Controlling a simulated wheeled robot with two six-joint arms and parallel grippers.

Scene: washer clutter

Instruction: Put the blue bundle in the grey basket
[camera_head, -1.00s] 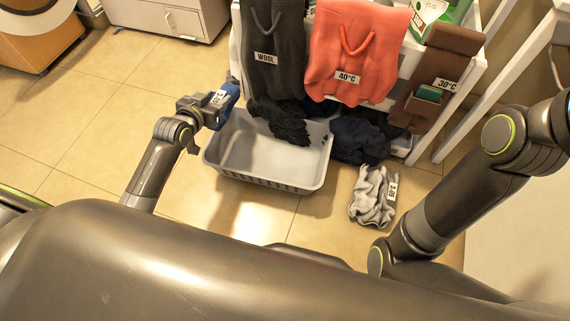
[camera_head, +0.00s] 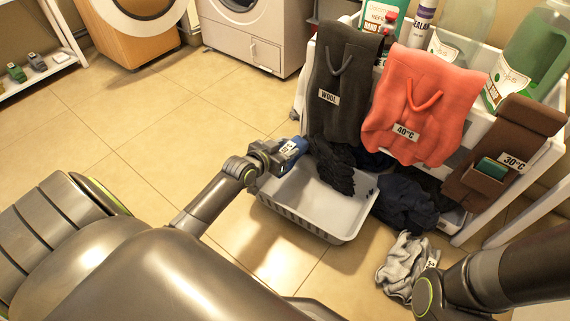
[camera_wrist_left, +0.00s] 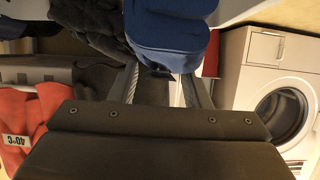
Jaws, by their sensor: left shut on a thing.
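The blue bundle (camera_head: 291,149) is a small dark blue cloth roll with a white label. My left gripper (camera_head: 272,153) is shut on it and holds it at the left rear edge of the grey basket (camera_head: 318,212). In the left wrist view the blue bundle (camera_wrist_left: 168,38) fills the top centre, between the fingers of my left gripper (camera_wrist_left: 160,82). The basket stands on the floor, with a dark cloth (camera_head: 332,166) draped into its back. Whether the bundle touches the rim I cannot tell. My right arm shows at the lower right, but its gripper is out of view.
A white rack stands behind the basket with a dark WOOL bag (camera_head: 342,88), a red bag (camera_head: 413,105) and a brown bag (camera_head: 507,150). A navy cloth pile (camera_head: 405,203) and a grey-white cloth (camera_head: 402,262) lie right of the basket. Floor on the left is clear.

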